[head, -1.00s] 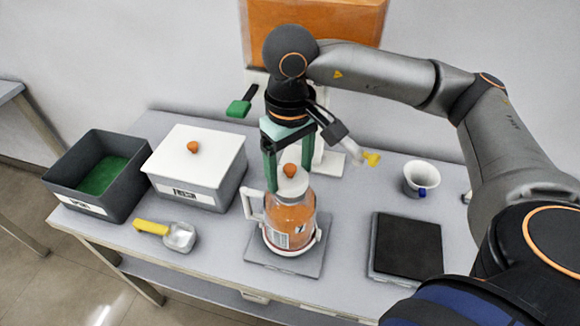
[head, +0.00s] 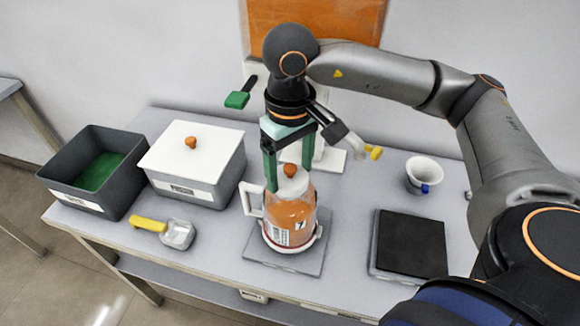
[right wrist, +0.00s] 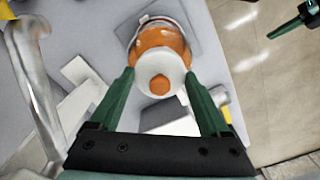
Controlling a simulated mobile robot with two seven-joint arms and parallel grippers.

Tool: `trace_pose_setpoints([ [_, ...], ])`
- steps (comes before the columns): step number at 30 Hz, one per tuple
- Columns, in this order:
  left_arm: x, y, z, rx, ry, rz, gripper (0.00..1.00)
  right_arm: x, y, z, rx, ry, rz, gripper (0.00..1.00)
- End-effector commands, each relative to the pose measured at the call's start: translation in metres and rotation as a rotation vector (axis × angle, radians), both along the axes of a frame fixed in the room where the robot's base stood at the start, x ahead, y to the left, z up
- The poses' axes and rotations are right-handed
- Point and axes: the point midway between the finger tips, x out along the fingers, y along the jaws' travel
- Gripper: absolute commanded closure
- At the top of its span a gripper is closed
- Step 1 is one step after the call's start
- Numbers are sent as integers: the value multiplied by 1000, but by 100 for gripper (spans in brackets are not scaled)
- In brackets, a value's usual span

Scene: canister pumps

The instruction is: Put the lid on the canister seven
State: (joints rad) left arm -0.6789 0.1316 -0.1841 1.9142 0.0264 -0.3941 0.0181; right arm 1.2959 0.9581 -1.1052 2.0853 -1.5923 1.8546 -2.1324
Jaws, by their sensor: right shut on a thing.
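Canister seven (head: 288,222) is clear with orange contents, a white side handle and a "7" on its label. It stands upright on a grey pad. My right gripper (head: 288,178) points down over it, shut on the white lid (head: 296,187) with an orange knob. The lid is at the canister's mouth; I cannot tell if it is fully seated. In the right wrist view the lid (right wrist: 172,68) lies between my green fingertips (right wrist: 160,77), with the canister (right wrist: 155,38) behind it. A green-fingered gripper (right wrist: 297,18) at that view's top right looks like my left one; its opening is unclear.
A white-topped bin (head: 210,150) and an open dark bin (head: 82,197) stand at the left. A yellow-handled scoop (head: 178,234) lies in front of them. A black-topped plate (head: 410,243) and a white cup (head: 422,170) are at the right. A white stand (head: 330,160) is behind the canister.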

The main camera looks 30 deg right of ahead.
Motion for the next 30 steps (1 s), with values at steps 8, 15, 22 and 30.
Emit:
trace_pose_setpoints([
  [8,0,0,0,0,0,0,100,0,0,0,0,0,0,72],
  [15,0,0,-2,0,-1,0,100,0,0,-1,0,0,0,72],
  [22,0,0,-8,0,-1,0,100,0,0,-3,0,0,0,72],
  [30,0,0,-8,0,-1,0,100,0,0,-3,0,0,0,72],
])
